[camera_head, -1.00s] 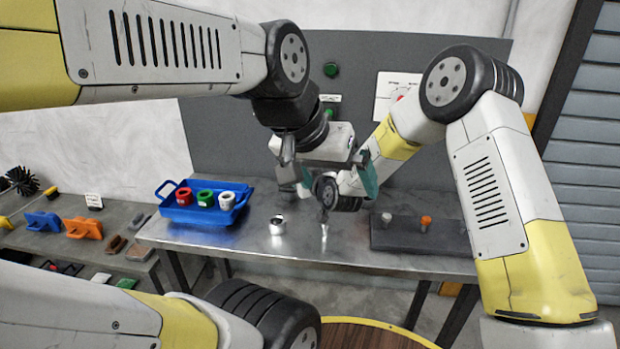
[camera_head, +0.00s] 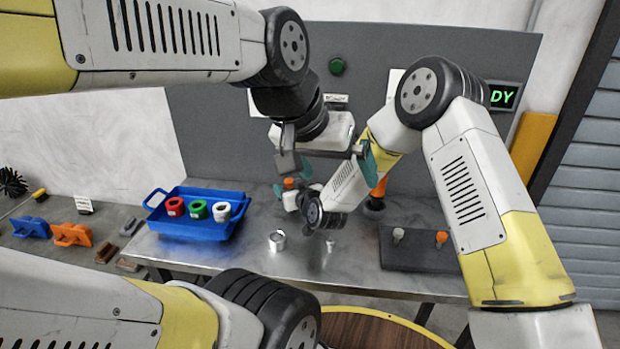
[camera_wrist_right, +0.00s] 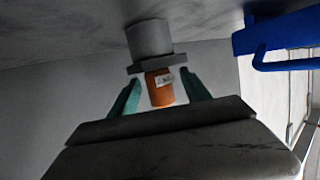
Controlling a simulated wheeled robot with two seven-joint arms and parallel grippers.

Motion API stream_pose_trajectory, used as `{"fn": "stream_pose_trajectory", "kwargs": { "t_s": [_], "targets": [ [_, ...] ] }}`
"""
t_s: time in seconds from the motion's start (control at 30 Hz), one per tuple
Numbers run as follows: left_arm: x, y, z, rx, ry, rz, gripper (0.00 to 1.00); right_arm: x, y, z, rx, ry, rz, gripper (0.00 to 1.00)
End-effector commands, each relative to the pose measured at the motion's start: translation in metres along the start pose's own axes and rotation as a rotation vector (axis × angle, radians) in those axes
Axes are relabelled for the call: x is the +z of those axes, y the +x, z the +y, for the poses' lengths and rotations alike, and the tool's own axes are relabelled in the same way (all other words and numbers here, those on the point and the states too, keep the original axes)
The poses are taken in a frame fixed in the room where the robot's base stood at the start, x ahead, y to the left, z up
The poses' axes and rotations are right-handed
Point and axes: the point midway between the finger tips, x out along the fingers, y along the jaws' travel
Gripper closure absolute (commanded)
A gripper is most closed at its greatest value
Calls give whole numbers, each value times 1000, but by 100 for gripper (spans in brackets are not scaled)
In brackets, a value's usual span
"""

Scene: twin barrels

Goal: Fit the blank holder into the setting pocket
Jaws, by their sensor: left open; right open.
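An orange cylinder with a small label (camera_wrist_right: 159,88) lies between the fingertips of my right gripper (camera_wrist_right: 160,95), with clear gaps beside the open fingers. A grey cylinder with a flange (camera_wrist_right: 150,40) adjoins its far end. In the head view my right gripper (camera_head: 297,196) is largely hidden by its own wrist, near a bit of orange (camera_head: 290,183). My left gripper (camera_head: 335,165) is open above it, teal fingers apart, and looks empty. A small metal cup (camera_head: 277,241) and a small metal peg (camera_head: 330,244) stand on the bench. I cannot tell which part is the blank holder or setting pocket.
A blue tray (camera_head: 196,233) with red, green and white rings stands on the bench's left. A dark block (camera_head: 415,256) at right bears a grey and an orange peg. Another orange piece on a dark base (camera_head: 377,190) stands behind my right arm. The two arms are close together.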

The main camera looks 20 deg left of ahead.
Motion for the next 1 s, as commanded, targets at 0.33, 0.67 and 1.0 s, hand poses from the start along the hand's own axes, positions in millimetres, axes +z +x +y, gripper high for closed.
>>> {"fn": "stream_pose_trajectory", "kwargs": {
  "t_s": [0.33, 0.67, 1.0],
  "targets": [
    [0, 0, 0, 0, 0, 1, 0, 0, 0, 0, 1, 0, 0, 82],
    [0, 0, 0, 0, 0, 0, 0, -2, 0, 1, 1, 0, 3, 100],
    [0, 0, 0, 0, 0, 0, 0, -9, 1, 4, 2, 0, 4, 100]
  ]
}}
